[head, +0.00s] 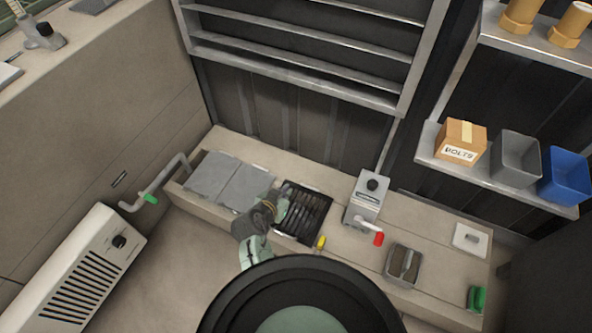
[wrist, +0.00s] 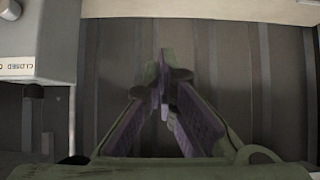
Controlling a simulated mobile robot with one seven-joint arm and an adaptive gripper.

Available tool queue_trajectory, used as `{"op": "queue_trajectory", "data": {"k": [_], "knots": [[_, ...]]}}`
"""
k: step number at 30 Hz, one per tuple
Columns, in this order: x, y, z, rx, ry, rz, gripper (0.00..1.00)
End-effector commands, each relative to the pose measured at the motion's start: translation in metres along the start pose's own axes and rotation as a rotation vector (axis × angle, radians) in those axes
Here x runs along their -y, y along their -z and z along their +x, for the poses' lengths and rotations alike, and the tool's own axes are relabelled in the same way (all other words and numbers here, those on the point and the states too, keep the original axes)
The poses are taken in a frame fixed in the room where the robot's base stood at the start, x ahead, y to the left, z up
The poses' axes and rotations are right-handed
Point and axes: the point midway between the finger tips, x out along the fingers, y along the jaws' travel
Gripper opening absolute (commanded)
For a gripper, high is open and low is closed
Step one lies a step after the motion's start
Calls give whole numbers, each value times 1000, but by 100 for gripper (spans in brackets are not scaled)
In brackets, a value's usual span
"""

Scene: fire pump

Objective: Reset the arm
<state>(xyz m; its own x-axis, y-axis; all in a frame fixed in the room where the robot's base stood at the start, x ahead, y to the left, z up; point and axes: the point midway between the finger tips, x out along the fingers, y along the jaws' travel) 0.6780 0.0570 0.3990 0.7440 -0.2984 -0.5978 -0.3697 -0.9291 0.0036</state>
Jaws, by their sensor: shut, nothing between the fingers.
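My gripper (wrist: 163,85) is shut in the wrist view, its two purple-padded fingers meeting with nothing seen between them. Behind them is a dark ribbed panel. In the head view my arm rises from my base and folds over the long bench, and its end is near the black slatted grate (head: 306,212). The fingers are too small there to make out clearly.
A grey box with a red-handled lever (head: 368,195) stands right of the grate. A grey housing lettered "CLOSED" (wrist: 35,45) is at the wrist view's upper left. A yellow handle (head: 321,242) sits at the bench front. A white heater (head: 85,265) stands left; shelves (head: 300,45) hang behind.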

Motion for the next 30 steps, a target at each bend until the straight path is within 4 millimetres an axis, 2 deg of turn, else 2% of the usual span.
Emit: {"op": "queue_trajectory", "data": {"k": [6, 10, 15, 23, 26, 29, 30], "knots": [[0, 37, -27, -3, 2, 2, 0], [0, 52, -38, -2, 1, 2, 0], [0, 61, -46, 0, 1, 0, 0], [2, 63, -47, -3, 6, -1, 0], [18, 78, -52, -32, 53, -6, 0], [54, 110, -68, -102, 162, -19, 0], [74, 126, -79, -139, 220, -27, 0]]}}
